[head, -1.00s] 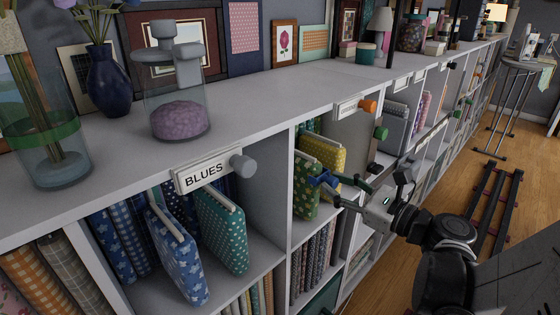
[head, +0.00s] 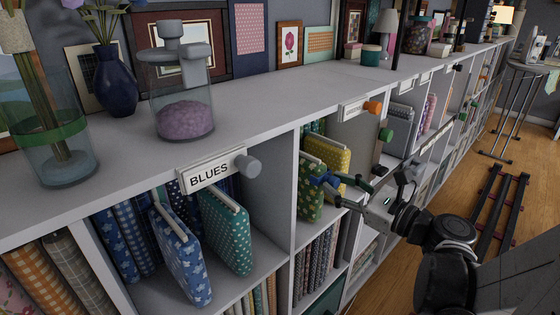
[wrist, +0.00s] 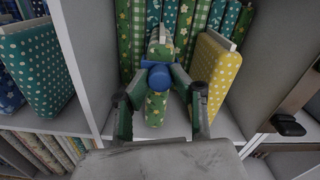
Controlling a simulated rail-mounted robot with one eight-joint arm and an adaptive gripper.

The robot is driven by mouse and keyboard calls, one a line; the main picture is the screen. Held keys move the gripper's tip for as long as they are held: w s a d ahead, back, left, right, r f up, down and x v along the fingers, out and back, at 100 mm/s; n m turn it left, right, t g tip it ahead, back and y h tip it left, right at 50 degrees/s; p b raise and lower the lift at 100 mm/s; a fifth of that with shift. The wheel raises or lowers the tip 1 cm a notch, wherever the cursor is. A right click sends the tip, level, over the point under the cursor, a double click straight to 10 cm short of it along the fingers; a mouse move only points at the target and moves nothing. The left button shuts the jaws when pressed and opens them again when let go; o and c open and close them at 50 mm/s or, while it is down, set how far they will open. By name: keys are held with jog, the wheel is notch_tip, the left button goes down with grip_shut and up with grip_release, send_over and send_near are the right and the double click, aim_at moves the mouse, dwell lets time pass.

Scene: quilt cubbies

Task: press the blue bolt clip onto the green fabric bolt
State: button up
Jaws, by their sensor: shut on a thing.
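The green fabric bolt (wrist: 155,108), green with yellow and white flowers, stands upright at the front of its cubby. It also shows in the head view (head: 309,201), partly behind my gripper. The blue bolt clip (wrist: 160,77) is at the bolt's near edge, high on it. I cannot tell whether it is seated on the bolt or only touching. My gripper (wrist: 164,72) is shut on the clip, one finger on each side. In the head view, my gripper (head: 330,187) reaches into the cubby from the right.
A yellow dotted bolt (wrist: 213,75) stands just right of the green one. Several green and teal bolts line the cubby's back. A divider (wrist: 80,50) separates blue bolts at left. A dark knob (wrist: 288,124) sticks out at right.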

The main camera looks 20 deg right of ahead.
jog(key=shift+w, duration=0.1)
jog(key=o, duration=1.1)
